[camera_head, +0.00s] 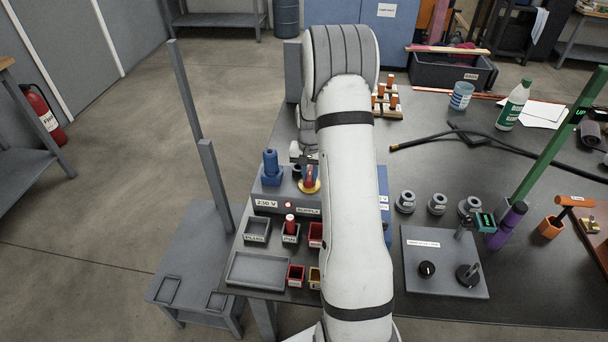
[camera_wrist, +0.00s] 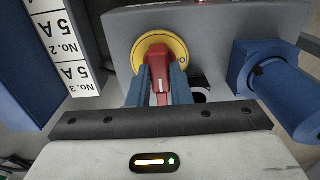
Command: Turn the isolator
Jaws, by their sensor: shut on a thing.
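The isolator is a red handle on a yellow disc (camera_wrist: 149,50), set on the face of a grey box. The red handle (camera_wrist: 158,68) stands between my fingers in the wrist view. My gripper (camera_wrist: 160,85) is shut on the handle, one blue-grey finger on each side. The handle points roughly straight down in the wrist view. An "O" mark shows on the disc to its right. In the head view the yellow disc and red handle (camera_head: 310,178) show at my gripper, left of my white arm, which hides part of the box.
The grey box (camera_head: 285,203) carries a "230 V" label, a red lamp (camera_head: 288,205) and a blue plug (camera_head: 271,165), which also shows close at right in the wrist view (camera_wrist: 275,85). Small labelled trays (camera_head: 256,229) lie in front. A green post (camera_head: 550,145) stands at right.

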